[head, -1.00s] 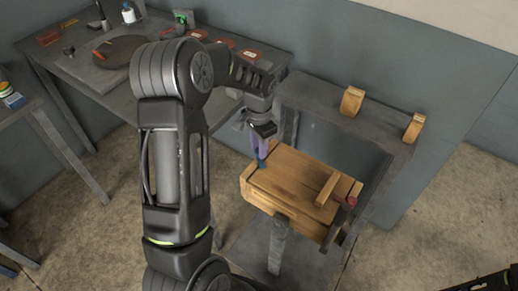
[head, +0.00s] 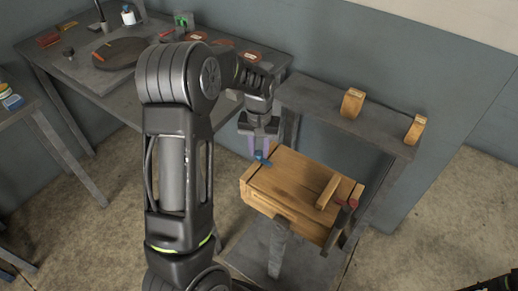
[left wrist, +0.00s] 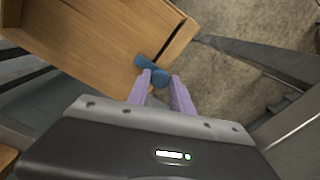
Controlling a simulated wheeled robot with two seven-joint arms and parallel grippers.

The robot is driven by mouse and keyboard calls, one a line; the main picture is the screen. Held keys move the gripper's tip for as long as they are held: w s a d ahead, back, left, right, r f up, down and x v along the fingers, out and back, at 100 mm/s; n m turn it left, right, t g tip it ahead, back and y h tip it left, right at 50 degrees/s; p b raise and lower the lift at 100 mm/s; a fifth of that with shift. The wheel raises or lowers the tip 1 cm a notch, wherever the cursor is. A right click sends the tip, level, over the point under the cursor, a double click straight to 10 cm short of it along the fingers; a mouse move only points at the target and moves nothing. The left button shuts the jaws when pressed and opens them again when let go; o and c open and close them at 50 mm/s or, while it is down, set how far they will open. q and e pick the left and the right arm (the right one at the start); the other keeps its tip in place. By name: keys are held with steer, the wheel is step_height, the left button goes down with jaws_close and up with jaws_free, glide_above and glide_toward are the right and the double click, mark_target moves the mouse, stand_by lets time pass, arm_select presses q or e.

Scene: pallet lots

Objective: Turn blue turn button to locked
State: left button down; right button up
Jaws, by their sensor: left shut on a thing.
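The blue turn button (head: 263,159) is on the left end of a wooden box (head: 296,180), by the seam between its top board and its end strip. It also shows in the left wrist view (left wrist: 152,68), lying across the dark seam at the box edge. My left gripper (head: 258,150) reaches down over it with two purple fingers. In the left wrist view the fingertips (left wrist: 160,76) are on either side of the button, shut on it. The fingers hide part of the button. My right gripper is not in view.
A red part (head: 353,203) sits at the box's right end, beside a wooden bar (head: 328,191). A grey shelf (head: 385,138) with wooden blocks (head: 352,102) stands behind. A grey table (head: 120,92) with small items is at the back left.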

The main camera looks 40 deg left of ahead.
mark_target(259, 153)
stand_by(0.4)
arm_select(q)
steer(key=c, duration=1.1)
jaws_free()
steer(key=shift+c, duration=0.2)
step_height(259, 153, up, 8)
steer(key=shift+f, duration=0.1)
